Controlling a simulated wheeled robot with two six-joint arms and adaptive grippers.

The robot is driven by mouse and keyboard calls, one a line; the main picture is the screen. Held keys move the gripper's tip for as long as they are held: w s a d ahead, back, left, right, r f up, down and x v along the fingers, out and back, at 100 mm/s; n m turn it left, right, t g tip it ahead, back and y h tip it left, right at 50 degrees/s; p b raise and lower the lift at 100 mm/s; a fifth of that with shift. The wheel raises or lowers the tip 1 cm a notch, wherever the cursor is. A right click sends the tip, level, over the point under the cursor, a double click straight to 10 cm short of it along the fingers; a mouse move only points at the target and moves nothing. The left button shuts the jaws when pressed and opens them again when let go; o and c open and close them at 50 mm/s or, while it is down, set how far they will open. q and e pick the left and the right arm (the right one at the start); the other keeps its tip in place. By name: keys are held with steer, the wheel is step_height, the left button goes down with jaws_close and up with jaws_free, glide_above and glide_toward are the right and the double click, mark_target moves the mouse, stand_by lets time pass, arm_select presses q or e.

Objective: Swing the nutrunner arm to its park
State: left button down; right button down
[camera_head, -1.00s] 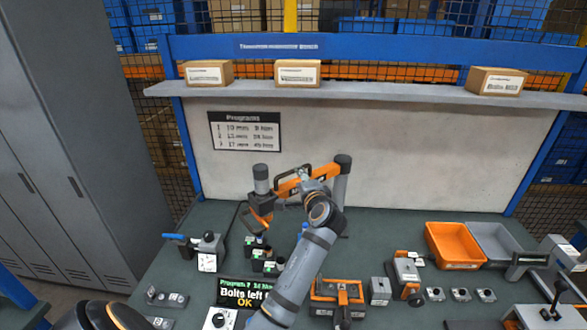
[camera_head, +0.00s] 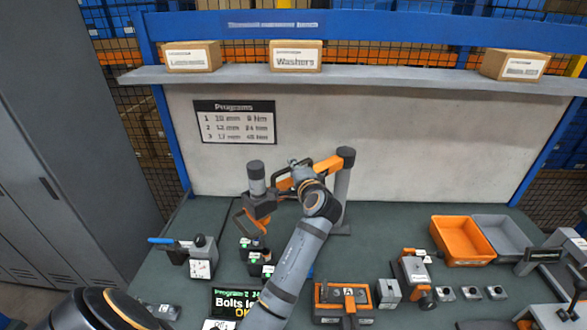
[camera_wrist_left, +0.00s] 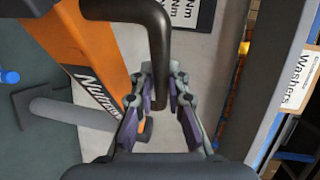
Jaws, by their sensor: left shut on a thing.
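The orange nutrunner arm (camera_head: 325,166) reaches left from a grey upright post (camera_head: 341,192) at the back middle of the bench. Its dark tool head with a grey cylinder (camera_head: 257,178) hangs at the arm's left end, above the bench. My left gripper (camera_head: 298,172) is at the middle of the arm, shut on its handle, which my wrist mostly hides in the head view. In the left wrist view the dark bent handle (camera_wrist_left: 157,45) runs between the fingers, beside the orange arm body (camera_wrist_left: 85,50). My right gripper is not in view. I cannot make out the park.
Below the tool head stand small dark sockets (camera_head: 256,262) and a display (camera_head: 235,302). A gauge block with a blue lever (camera_head: 200,262) stands at left. An orange bin (camera_head: 462,241) and a grey bin (camera_head: 500,240) stand at right. A shelf (camera_head: 370,80) with boxes runs above.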

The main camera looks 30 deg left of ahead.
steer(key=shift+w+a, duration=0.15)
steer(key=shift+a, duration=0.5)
arm_select(q)
steer(key=shift+d, duration=0.1)
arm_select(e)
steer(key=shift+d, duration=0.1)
